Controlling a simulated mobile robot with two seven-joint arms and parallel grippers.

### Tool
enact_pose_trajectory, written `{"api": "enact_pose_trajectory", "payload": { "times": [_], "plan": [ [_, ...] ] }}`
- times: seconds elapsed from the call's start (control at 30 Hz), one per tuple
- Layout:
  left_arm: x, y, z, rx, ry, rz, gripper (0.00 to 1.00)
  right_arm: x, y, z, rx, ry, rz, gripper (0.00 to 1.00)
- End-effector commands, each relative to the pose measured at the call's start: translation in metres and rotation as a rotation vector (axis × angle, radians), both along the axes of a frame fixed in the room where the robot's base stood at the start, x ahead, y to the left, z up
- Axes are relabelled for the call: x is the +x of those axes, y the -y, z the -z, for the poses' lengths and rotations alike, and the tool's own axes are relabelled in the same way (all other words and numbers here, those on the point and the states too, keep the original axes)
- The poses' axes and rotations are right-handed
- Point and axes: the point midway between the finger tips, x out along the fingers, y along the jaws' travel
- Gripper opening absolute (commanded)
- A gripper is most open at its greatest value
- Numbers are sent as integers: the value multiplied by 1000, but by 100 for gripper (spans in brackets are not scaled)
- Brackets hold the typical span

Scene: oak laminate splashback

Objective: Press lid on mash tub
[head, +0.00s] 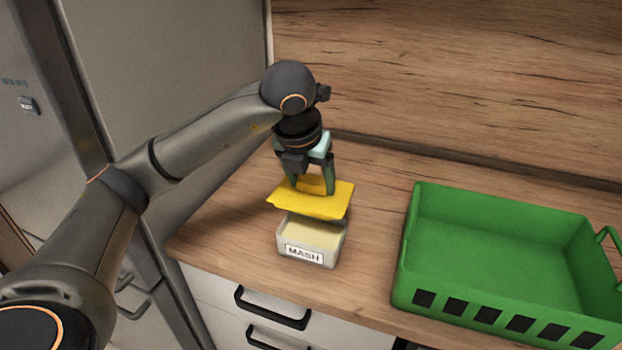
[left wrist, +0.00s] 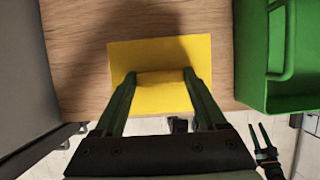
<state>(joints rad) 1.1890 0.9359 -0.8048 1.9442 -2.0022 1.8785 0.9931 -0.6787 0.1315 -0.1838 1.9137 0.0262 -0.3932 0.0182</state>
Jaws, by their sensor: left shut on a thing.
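My left gripper (head: 311,187) is shut on the raised grip of the yellow lid (head: 328,204), which also shows in the left wrist view (left wrist: 160,98). It holds the lid above the mash tub (head: 307,252), a pale box labelled MASH with pale yellow contents. The lid looks slightly tilted, and a gap shows between it and the tub's front rim. The lid hides the back of the tub, and in the left wrist view it covers the tub. My right gripper (left wrist: 261,136) shows small at the lower right of the left wrist view, fingers apart and empty.
A green crate (head: 500,228) stands on the wooden counter (head: 372,205) to the right of the tub, with bare counter between. A grey fridge (head: 170,75) stands left. The wooden splashback (head: 450,75) is behind. Drawers with black handles (head: 272,308) are below.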

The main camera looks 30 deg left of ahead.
Motion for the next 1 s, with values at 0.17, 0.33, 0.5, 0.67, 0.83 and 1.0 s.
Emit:
{"api": "enact_pose_trajectory", "payload": {
  "times": [0.17,0.33,0.5,0.67,0.83,1.0],
  "plan": [
    [0,0,7,0,0,-1,21,0,0,8,0,-1,0,50],
    [0,0,21,0,0,-1,21,0,0,20,0,-2,0,50],
    [0,0,38,1,0,-1,21,-1,0,36,0,-7,-2,50],
    [0,0,54,1,0,-1,21,-2,-7,47,6,-22,-13,50],
    [0,0,69,0,0,-1,21,6,-19,48,24,-9,-33,50],
    [0,0,75,0,1,-1,21,14,-24,45,29,1,-42,50]
  ]
}}
